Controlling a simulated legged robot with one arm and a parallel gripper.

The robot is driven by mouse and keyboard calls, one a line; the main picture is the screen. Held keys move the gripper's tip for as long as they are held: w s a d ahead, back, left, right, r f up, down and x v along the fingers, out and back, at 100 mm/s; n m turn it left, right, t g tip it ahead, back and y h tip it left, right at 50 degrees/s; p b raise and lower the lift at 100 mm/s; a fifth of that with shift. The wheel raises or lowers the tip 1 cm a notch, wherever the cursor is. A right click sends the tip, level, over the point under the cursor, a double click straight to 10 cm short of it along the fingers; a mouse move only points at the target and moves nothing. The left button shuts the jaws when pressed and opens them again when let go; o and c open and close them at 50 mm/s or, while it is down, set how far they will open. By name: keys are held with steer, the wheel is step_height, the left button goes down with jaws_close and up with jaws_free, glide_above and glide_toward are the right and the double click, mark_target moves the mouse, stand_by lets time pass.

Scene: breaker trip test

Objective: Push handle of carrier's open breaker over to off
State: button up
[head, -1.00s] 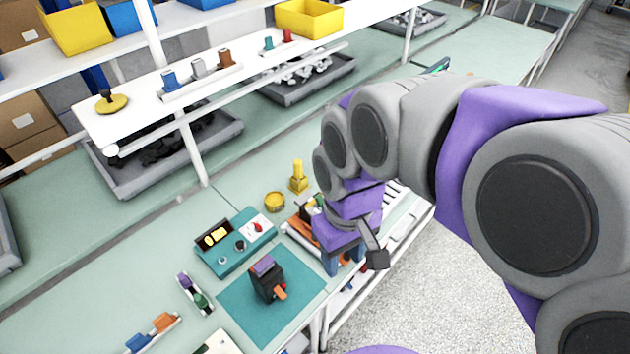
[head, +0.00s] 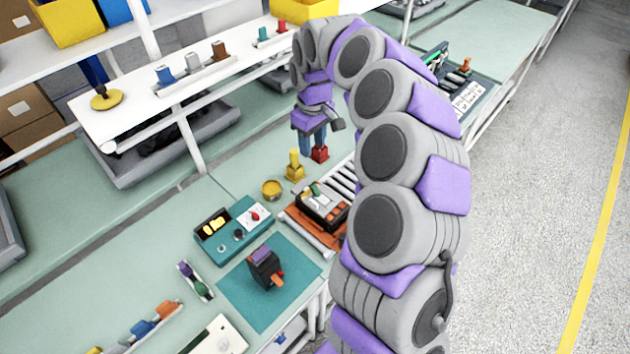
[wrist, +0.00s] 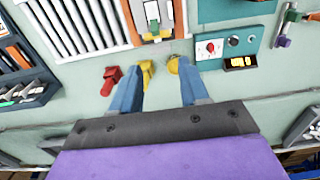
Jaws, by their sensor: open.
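The orange carrier (head: 300,232) sits at the near end of the roller conveyor. On it is a dark breaker unit (head: 322,205) with pale, green and orange parts; its handle position is too small to tell. In the wrist view the carrier (wrist: 151,38) is at the top, partly cut off by the frame edge. My gripper (head: 311,142) is above the back of the bench, beyond the carrier and near a red piece (head: 319,154). In the wrist view my gripper (wrist: 156,80) is open, its blue fingers apart with nothing held between them.
A yellow piece (head: 294,166) and a yellow round cup (head: 271,189) stand behind the carrier. A teal test box (head: 235,230) is left of it. A black breaker (head: 264,267) with an orange handle lies on a teal mat (head: 250,307). A white shelf (head: 130,115) overhangs the bench.

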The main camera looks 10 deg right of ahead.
mark_target(314, 186)
steer(key=f, duration=0.6)
steer(key=f+b, duration=0.1)
steer(key=f, duration=1.1)
steer(key=shift+w+d, duration=0.25)
steer(key=shift+w, duration=0.1)
jaws_close()
